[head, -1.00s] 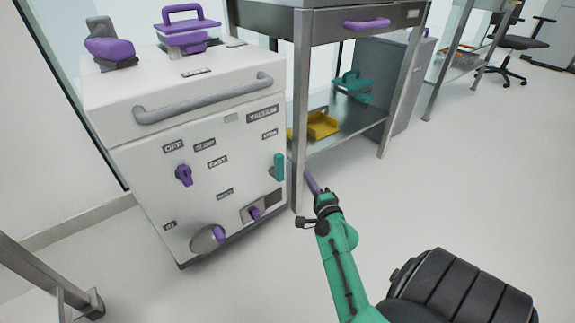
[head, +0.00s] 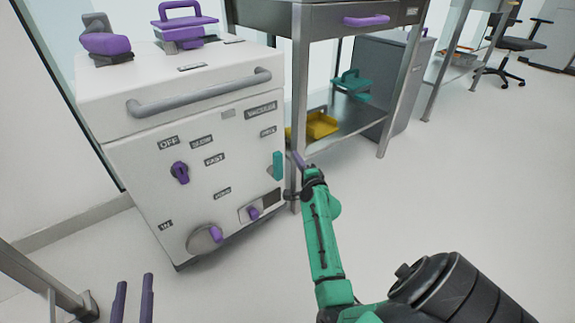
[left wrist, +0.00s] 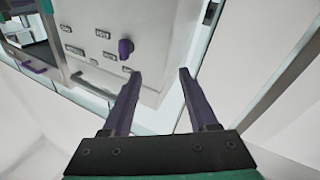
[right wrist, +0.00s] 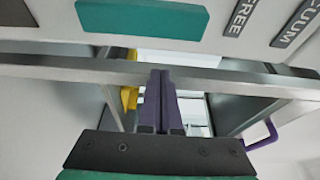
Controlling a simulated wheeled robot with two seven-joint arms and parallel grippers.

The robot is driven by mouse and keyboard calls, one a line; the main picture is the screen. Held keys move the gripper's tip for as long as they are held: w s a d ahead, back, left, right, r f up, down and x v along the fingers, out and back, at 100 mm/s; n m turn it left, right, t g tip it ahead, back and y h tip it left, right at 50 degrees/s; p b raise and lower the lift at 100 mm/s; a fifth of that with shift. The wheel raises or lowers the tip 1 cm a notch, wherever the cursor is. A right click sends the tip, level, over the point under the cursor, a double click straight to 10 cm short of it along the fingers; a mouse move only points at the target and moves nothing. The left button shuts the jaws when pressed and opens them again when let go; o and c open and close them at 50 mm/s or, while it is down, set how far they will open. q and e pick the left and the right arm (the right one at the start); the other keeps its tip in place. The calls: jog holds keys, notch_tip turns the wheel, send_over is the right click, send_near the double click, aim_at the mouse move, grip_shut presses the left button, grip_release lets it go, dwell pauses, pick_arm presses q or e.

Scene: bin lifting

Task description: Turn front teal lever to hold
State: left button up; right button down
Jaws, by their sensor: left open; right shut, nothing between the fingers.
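The teal lever (head: 278,165) is on the right side of the white cabinet's front (head: 150,190). It stands upright, its top end towards the FREE label (head: 268,131). The HOLD label (head: 222,193) is to its lower left. My right gripper (head: 297,158) is shut and empty, just right of the lever, with a gap in the right wrist view (right wrist: 160,75). My left gripper (head: 134,285) is open and empty at the lower left, facing the cabinet in the left wrist view (left wrist: 160,75).
A purple knob (head: 180,172) and two lower purple controls (head: 215,234) are on the same front. A grey handle bar (head: 200,93) runs above. A metal table leg (head: 300,100) stands close behind my right gripper.

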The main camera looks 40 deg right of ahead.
aim_at(275, 165)
pick_arm(q)
notch_tip(275, 165, up, 7)
jog(key=w+t, duration=0.2)
jog(key=shift+a+h, duration=0.3)
jog(key=shift+a, duration=0.05)
pick_arm(e)
jog(key=a, duration=0.4)
jog(key=shift+w, duration=0.2)
pick_arm(q)
jog(key=shift+w, duration=0.1)
